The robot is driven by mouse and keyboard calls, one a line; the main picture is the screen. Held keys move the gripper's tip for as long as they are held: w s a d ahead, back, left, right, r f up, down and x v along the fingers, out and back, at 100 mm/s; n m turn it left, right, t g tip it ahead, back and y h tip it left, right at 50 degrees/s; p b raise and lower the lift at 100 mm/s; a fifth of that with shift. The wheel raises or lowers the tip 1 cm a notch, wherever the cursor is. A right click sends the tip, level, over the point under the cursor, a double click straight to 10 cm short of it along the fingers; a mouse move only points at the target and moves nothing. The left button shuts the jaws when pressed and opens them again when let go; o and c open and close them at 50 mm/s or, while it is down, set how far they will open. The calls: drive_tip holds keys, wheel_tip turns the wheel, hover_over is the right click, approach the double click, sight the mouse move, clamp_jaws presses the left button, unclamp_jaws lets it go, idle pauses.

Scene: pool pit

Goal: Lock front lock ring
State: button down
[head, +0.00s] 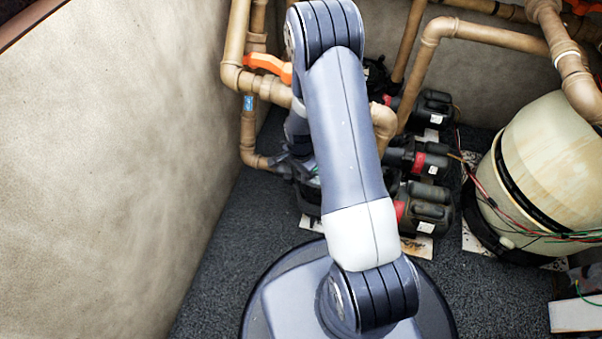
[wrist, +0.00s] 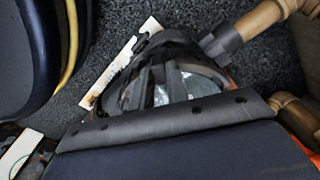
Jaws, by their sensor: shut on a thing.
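The front lock ring (wrist: 207,70) is a dark ring around a clear lid (wrist: 172,88) on a pump in the wrist view. My gripper (wrist: 150,84) is down at this lid, with its dark fingers over it, shut on the ring. The fingers and ring are both dark, so the exact contact is hard to make out. In the head view my gripper (head: 297,170) is low beside the left pipes, and my own arm hides most of the lid and ring there.
Black pumps (head: 424,166) with red bands stand in a row right of my arm. A tan pipe (head: 250,135) with an orange handle (head: 269,65) stands close to the gripper. A beige tank (head: 552,165) is at right, a wall (head: 110,150) at left. Dark floor (head: 225,230) is clear at front left.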

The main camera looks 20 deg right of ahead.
drive_tip(key=c, duration=1.4)
unclamp_jaws()
wheel_tip(320, 180, up, 11)
drive_tip(key=p, duration=0.4)
drive_tip(key=shift+f, duration=0.1)
